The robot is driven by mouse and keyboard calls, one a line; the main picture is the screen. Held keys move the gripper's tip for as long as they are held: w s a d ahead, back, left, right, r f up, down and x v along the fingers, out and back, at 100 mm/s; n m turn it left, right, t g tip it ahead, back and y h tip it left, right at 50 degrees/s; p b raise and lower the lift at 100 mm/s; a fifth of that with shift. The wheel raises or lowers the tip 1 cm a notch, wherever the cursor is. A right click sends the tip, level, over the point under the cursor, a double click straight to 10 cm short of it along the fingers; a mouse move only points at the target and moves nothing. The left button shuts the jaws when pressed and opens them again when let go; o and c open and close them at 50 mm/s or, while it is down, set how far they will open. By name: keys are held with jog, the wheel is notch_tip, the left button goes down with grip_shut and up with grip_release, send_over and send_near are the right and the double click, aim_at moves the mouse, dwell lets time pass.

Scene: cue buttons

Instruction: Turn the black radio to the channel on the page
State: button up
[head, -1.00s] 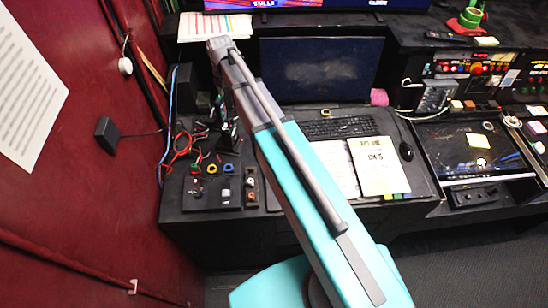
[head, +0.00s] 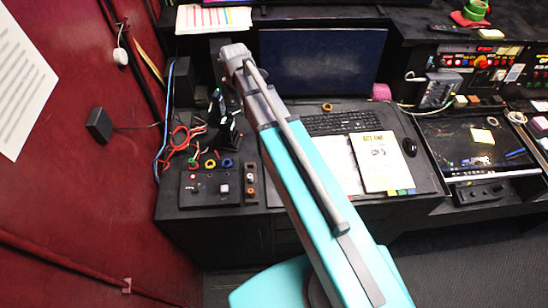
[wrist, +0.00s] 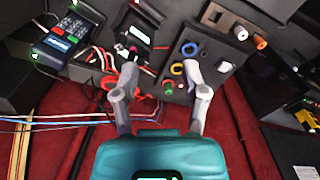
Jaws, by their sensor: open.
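The page (head: 383,163), a pale yellow sheet with a printed heading and a large channel mark, lies on the desk right of my arm. The mark looks like "CH 5" but is blurred. In the wrist view, a black device with a small lit screen (wrist: 140,32) stands ahead, beyond my left finger. I cannot tell which is the radio. My gripper (wrist: 161,68) is open and empty, its fingers apart above the desk edge. In the head view its fingers are not clear.
A black panel (head: 211,190) with coloured rings and knobs lies at the desk's left; it also shows near my right finger in the wrist view (wrist: 218,52). Red cables (head: 181,138) lie behind it. A keyboard (head: 340,123) and monitor (head: 320,56) stand right of my arm. A red wall borders the left.

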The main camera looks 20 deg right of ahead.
jog(key=s+d+f+m+b, duration=0.3)
jog(key=s+f+m+b, duration=0.3)
jog(key=s+m, duration=0.2)
jog(key=s+d+f+m+b, duration=0.4)
jog(key=s+f+m+b, duration=0.2)
jog(key=m, duration=0.6)
jog(key=shift+s+d, duration=0.25)
jog(key=shift+s, duration=0.9)
jog(key=shift+f, duration=0.1)
notch_tip(320, 180, up, 16)
jog(key=m+p, duration=0.8)
jog(key=p, duration=0.9)
send_over(230, 113)
jog(key=shift+b, duration=0.3)
notch_tip(230, 113, down, 14)
jog(key=b, duration=1.3)
jog(key=shift+r+b, duration=0.25)
jog(key=shift+b, duration=0.15)
